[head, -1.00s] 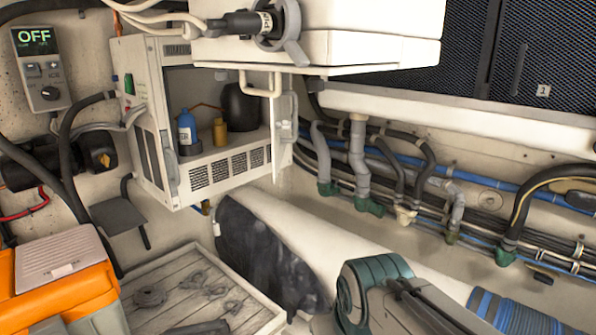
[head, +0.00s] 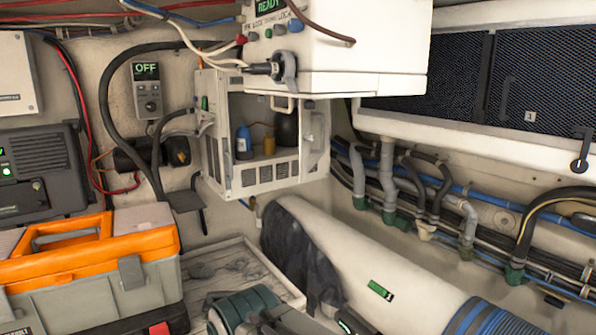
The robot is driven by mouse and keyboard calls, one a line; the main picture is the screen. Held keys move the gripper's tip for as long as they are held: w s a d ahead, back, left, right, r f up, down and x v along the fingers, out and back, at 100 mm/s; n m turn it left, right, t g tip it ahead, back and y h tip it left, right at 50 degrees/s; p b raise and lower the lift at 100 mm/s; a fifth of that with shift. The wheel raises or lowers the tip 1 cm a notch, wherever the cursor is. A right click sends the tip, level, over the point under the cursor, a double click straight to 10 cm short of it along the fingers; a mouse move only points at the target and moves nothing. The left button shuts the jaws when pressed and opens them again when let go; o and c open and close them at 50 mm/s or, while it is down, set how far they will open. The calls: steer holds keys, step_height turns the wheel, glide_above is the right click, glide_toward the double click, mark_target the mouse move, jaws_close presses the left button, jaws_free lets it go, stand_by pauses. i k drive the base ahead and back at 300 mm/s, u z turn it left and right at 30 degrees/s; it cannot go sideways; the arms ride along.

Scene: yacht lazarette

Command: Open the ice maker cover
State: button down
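A white box unit (head: 212,150) is mounted on the back wall, left of centre. A pale handle (head: 285,107) shows at the top. No readable label tells whether this unit is the ice maker. Part of my arm shows at the bottom edge; my gripper's fingers are not visible.
A larger white box (head: 355,60) with a READY display overhangs the unit. A thick white pipe (head: 350,255) and hoses (head: 470,222) run along the right.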

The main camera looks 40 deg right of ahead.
mark_target(315, 122)
steer(key=u, duration=0.05)
steer(key=i, duration=0.85)
steer(key=z, duration=0.85)
